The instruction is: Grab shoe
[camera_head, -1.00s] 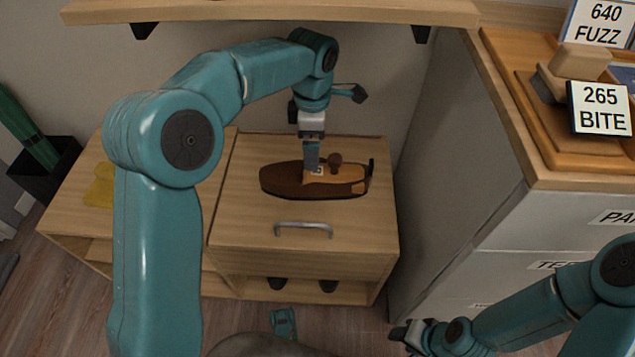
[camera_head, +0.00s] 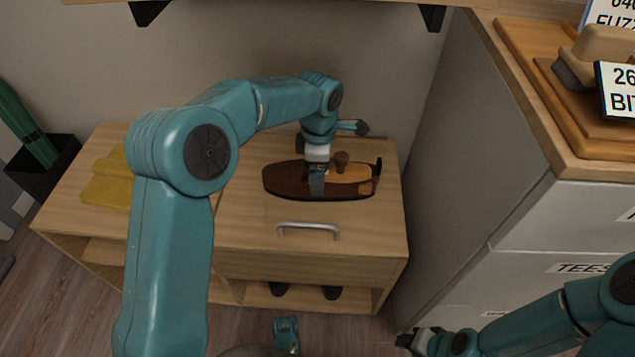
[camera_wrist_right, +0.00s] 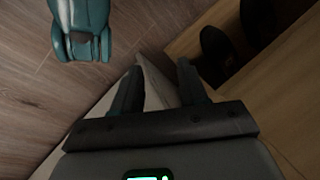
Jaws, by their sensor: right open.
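A dark brown shoe (camera_head: 290,181) with a light wooden insert and a knob lies on top of the low wooden cabinet (camera_head: 245,235) in the head view. My left gripper (camera_head: 316,186) points down at the shoe's middle, its fingertips overlapping the shoe. Its jaw gap is not clear, so I cannot tell whether it grips the shoe. My right gripper (camera_head: 412,340) is low at the right of the cabinet, away from this shoe. In the right wrist view, its fingers (camera_wrist_right: 157,85) are apart with nothing held between them.
Two dark shoe-like shapes (camera_head: 279,289) sit in the cabinet's lower opening. A yellow cloth (camera_head: 108,180) lies at the left. A tall grey drawer unit (camera_head: 555,225) closes off the right, and a shelf (camera_head: 290,2) hangs above.

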